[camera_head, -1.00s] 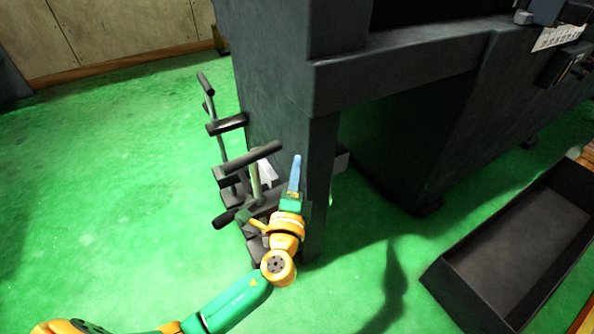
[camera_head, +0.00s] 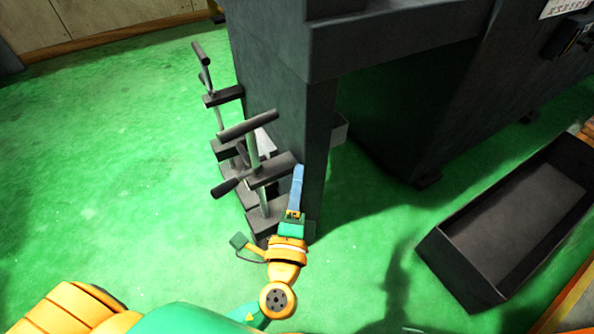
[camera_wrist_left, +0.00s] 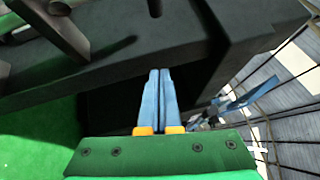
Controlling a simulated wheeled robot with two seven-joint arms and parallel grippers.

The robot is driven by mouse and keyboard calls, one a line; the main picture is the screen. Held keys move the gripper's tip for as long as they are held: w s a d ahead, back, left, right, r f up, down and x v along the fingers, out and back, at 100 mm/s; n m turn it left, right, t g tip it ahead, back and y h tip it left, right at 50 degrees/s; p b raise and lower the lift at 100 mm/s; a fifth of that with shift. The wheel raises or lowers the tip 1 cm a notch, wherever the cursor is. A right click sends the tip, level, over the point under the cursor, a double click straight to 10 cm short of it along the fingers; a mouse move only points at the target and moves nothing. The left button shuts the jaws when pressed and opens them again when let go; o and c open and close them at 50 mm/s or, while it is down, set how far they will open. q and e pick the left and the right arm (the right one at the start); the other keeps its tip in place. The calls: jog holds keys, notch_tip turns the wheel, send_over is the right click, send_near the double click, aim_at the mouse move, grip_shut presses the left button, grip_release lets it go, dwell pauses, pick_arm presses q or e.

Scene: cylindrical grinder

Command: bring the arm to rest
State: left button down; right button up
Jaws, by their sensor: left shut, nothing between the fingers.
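My left gripper (camera_head: 297,187) is shut and empty, its blue fingers pressed together and pointing away from me. In the head view it shows just in front of the dark machine's corner leg, beside the black T-handled levers (camera_head: 255,150). In the left wrist view the closed blue fingers (camera_wrist_left: 157,95) show against the dark machine, with nothing between them. I cannot tell from these views whether the fingers touch the machine. My left arm comes in from the bottom left. My right gripper is in neither view.
The dark grinder (camera_head: 400,40) fills the upper right, with an open hollow under it. A black open tray (camera_head: 520,225) lies on the floor at the right. The green floor (camera_head: 110,170) at the left is clear. A wooden wall (camera_head: 100,20) stands at the back left.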

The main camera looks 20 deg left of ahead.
pick_arm(q)
jog(key=s+a+f+n+g+y, duration=0.1)
jog(key=s+a+f+n+g, duration=0.2)
jog(key=f, duration=0.4)
jog(key=a+f+n+g, duration=0.4)
jog(key=f+g, duration=0.1)
jog(key=f, duration=0.2)
jog(key=s+d+f+n+g+h, duration=0.3)
jog(key=s+f+n+g+h, duration=0.2)
jog(key=s+f+n+g, duration=0.6)
jog(key=s+a+r+m+p, duration=0.2)
jog(key=s+r+p, duration=1.5)
jog(key=p, duration=2.1)
jog(key=shift+a+r+m+t, duration=0.25)
jog(key=shift+r+m+t, duration=0.15)
jog(key=shift+r+m, duration=0.45)
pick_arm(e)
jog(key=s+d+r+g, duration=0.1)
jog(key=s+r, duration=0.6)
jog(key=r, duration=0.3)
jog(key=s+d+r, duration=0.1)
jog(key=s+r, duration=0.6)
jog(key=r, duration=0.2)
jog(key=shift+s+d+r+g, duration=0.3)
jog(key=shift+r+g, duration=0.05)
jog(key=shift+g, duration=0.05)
pick_arm(q)
jog(key=shift+r, duration=0.1)
